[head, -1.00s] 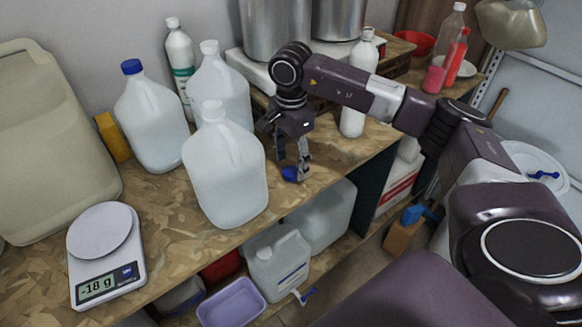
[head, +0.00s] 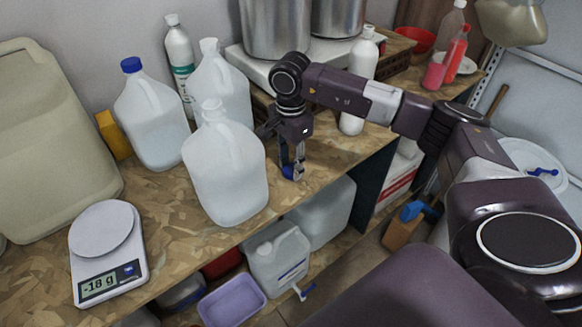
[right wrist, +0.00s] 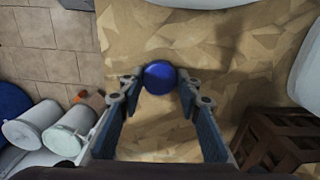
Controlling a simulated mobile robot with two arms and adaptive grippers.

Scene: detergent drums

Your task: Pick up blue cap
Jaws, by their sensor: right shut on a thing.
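The blue cap (head: 288,172) is at my right gripper's fingertips, low over the wooden workbench (head: 330,165) near its front edge. My right gripper (head: 293,174) points down and is shut on the cap. In the right wrist view the round blue cap (right wrist: 159,77) sits between the two fingertips of the right gripper (right wrist: 158,82). Whether the cap still touches the bench is hard to tell. My left gripper is not in view.
Translucent jugs (head: 226,170) stand left of the gripper, one with its own blue cap (head: 131,65). A white bottle (head: 361,75) and metal pots (head: 275,28) are behind. A scale (head: 108,250) sits at left. A lower shelf holds a canister (head: 277,257) and a purple tub (head: 231,299).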

